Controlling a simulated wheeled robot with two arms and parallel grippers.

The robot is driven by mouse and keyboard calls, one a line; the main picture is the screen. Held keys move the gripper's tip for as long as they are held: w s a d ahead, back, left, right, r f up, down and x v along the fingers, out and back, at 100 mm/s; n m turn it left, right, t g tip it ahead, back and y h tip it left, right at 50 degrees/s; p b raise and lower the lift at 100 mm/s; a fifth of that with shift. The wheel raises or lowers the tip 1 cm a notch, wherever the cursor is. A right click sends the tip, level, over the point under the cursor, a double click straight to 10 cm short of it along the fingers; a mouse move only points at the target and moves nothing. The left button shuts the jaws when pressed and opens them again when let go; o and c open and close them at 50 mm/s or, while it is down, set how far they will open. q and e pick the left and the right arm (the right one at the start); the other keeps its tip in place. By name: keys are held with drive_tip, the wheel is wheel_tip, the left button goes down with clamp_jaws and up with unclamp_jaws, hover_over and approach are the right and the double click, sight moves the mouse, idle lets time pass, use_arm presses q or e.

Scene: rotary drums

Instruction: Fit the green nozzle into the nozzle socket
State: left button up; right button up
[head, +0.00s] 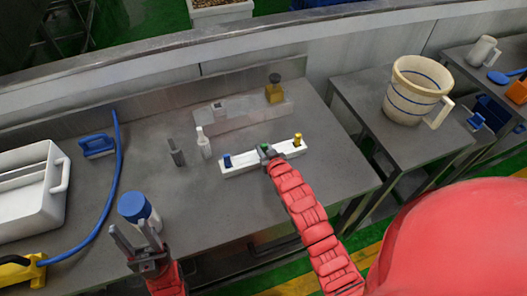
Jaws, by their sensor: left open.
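The green nozzle (265,147) is in the middle of a white rack (245,166) on the steel table, between a blue nozzle (227,160) and a yellow nozzle (297,139). My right gripper (267,153) is at the green nozzle and covers part of it; whether its jaws are closed on it is too small to tell. My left gripper (132,233) is open at the front left, its fingers close to a white bottle with a blue cap (134,206). I cannot tell for certain which part is the nozzle socket.
A grey fixture (238,118) with a yellow block (274,94) stands behind the rack. A small white bottle (203,146) and a grey upright piece (175,153) stand left of it. A white bin (30,195), blue hose (117,185) and blue brush (97,147) occupy the left.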

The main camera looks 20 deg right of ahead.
clamp_jaws()
